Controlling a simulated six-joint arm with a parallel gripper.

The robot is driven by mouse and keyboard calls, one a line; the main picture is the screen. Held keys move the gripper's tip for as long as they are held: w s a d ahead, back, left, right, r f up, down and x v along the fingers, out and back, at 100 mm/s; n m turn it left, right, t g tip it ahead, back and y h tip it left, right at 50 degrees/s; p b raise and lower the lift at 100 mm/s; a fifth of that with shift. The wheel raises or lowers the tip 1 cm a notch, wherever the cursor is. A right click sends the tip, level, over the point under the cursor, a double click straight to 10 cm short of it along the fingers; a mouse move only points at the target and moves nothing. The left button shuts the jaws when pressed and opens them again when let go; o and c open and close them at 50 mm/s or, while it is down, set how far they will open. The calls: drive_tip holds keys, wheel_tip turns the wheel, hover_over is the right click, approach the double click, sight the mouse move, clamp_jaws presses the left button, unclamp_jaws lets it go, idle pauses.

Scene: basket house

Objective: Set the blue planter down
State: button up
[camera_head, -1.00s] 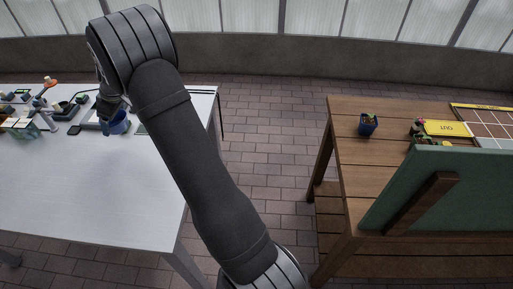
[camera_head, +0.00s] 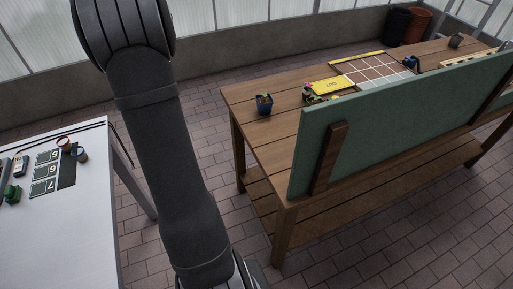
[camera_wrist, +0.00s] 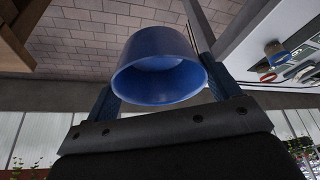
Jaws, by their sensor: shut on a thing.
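The blue planter (camera_wrist: 160,66) is a plain, round blue pot, seen large in the wrist view. My gripper (camera_wrist: 162,48) is shut on it, with one dark blue finger on each side. The pot is in the air, with the brick floor behind it. Its wide opening faces the wrist camera, and I see no plant in it. In the head view my arm hides both the gripper and this pot.
A green board (camera_head: 405,130) stands along the bench's near side. A yellow sign (camera_head: 331,86) and a gridded tray (camera_head: 373,70) lie on the bench. The white table (camera_head: 62,225) at left holds number cards (camera_head: 46,171) and small pots (camera_head: 82,155). Bins (camera_head: 397,26) stand far right.

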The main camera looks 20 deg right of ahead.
drive_tip(key=s+d+m+h, duration=0.1)
drive_tip(key=s+d+m, duration=0.2)
drive_tip(key=s+d, duration=0.65)
drive_tip(key=s+d+f+m+h, duration=0.15)
drive_tip(key=s+d+m, duration=0.25)
drive_tip(key=d, duration=1)
drive_tip(key=s+d+m+h, duration=0.1)
drive_tip(key=s+d+m, duration=0.2)
drive_tip(key=s+d, duration=0.65)
drive_tip(key=shift+h, duration=0.25)
drive_tip(key=x, duration=0.9)
drive_tip(key=shift+d+f, duration=0.35)
drive_tip(key=shift+d, duration=0.05)
drive_tip(key=shift+f, duration=0.15)
drive_tip(key=o, duration=1)
drive_tip(key=shift+r, duration=0.35)
drive_tip(key=v, duration=1.1)
drive_tip(key=shift+s+r, duration=0.2)
drive_tip(key=shift+s, duration=0.2)
